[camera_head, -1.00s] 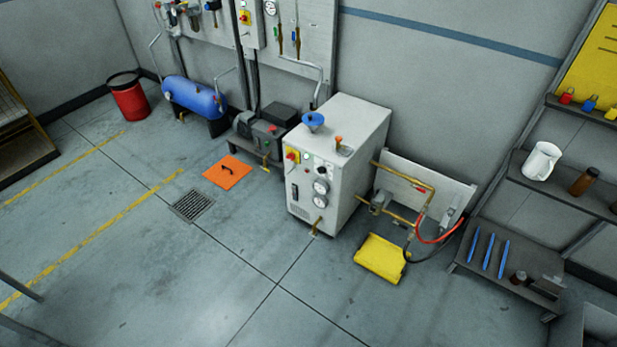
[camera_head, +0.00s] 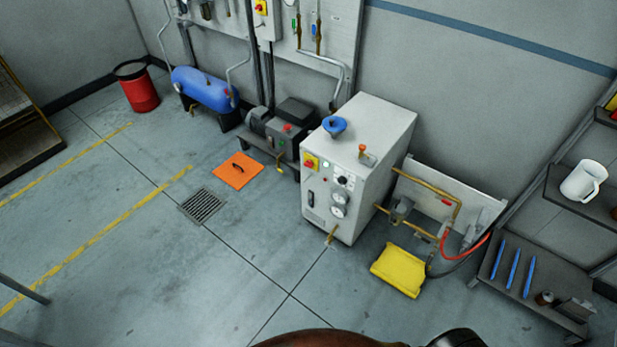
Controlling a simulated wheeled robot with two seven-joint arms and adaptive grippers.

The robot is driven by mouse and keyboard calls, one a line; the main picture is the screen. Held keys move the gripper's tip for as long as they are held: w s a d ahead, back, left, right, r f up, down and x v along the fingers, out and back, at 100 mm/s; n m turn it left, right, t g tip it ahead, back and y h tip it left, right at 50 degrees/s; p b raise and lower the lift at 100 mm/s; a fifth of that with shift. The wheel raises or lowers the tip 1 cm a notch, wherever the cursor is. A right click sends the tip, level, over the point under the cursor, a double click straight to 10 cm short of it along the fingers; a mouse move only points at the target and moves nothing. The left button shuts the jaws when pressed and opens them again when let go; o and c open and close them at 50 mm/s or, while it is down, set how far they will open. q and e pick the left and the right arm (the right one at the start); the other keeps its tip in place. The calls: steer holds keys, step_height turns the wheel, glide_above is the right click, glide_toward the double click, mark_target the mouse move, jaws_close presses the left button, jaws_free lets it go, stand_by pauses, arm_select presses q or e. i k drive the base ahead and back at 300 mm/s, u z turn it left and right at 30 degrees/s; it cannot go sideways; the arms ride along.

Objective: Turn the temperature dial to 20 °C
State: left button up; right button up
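A white cabinet (camera_head: 365,125) stands on the floor against the back wall. Its front panel carries a small black dial (camera_head: 343,181), which seems to be the temperature dial. Its scale and pointer are too small to read. Two round gauges (camera_head: 340,198) sit below the dial, and a red and yellow switch (camera_head: 311,163) is at the panel's upper left. Neither gripper can be made out in the head view. A brown rounded shape and a dark shape at the bottom edge look like parts of my arm.
A yellow container (camera_head: 398,270) lies on the floor right of the cabinet, near brass pipes and a red hose (camera_head: 464,252). A dark pump unit (camera_head: 277,137), an orange plate (camera_head: 235,171) and a floor grate (camera_head: 203,206) are to the left. Shelves stand at right. Floor in front is clear.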

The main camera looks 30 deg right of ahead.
mark_target(342, 180)
steer(key=z, duration=0.2)
steer(key=i, duration=1)
steer(key=z, duration=0.75)
